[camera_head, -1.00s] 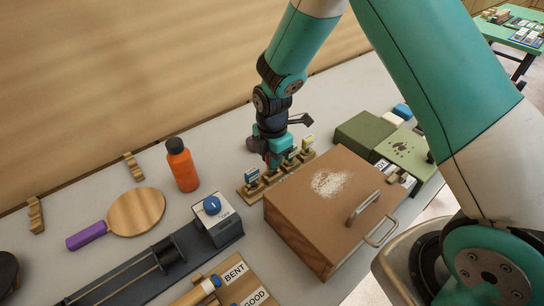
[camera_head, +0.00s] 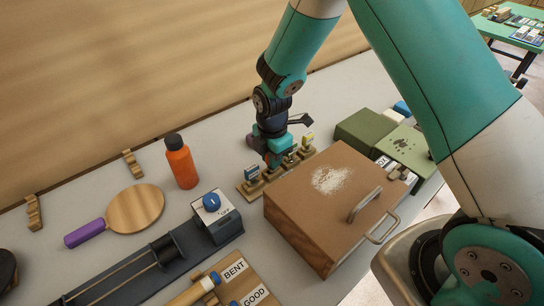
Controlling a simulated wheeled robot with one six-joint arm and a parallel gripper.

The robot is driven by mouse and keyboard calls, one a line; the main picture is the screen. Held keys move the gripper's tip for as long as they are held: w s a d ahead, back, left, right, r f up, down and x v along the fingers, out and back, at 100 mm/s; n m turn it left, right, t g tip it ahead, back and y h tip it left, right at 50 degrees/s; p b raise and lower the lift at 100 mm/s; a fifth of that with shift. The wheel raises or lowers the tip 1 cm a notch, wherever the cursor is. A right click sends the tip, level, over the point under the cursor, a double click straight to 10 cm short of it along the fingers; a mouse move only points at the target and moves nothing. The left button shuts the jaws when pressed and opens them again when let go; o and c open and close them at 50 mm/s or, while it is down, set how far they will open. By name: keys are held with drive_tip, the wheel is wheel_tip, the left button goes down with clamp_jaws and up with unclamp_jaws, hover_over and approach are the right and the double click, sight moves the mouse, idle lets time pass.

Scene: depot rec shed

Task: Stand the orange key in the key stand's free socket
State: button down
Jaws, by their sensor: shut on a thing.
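The wooden key stand (camera_head: 244,189) is a narrow strip on the table, left of the brown box. A blue-topped key (camera_head: 251,172) stands at its near end, a yellow one (camera_head: 308,139) at its far end, and another key (camera_head: 291,157) between them, nearer the far end. My gripper (camera_head: 274,163) points down at the stand, between the blue key and the middle key. It is shut on a small orange-red piece, seemingly the orange key. The key is mostly hidden by the jaws, so I cannot tell whether its foot is inside the socket.
The brown box (camera_head: 290,225) with a metal handle stands close on the right. An orange bottle (camera_head: 181,166) stands to the left. A switch box (camera_head: 217,217), a wooden paddle (camera_head: 137,208) and a tray labelled BENT and GOOD (camera_head: 245,290) lie nearer. Green boxes stand beyond.

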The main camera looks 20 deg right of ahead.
drive_tip(key=shift+f+b, duration=0.3)
drive_tip(key=shift+f, duration=0.2)
idle(0.4)
drive_tip(key=c, duration=1)
unclamp_jaws()
drive_tip(key=shift+r, duration=0.2)
drive_tip(key=shift+r+p, duration=3.35)
drive_tip(key=shift+r, duration=1)
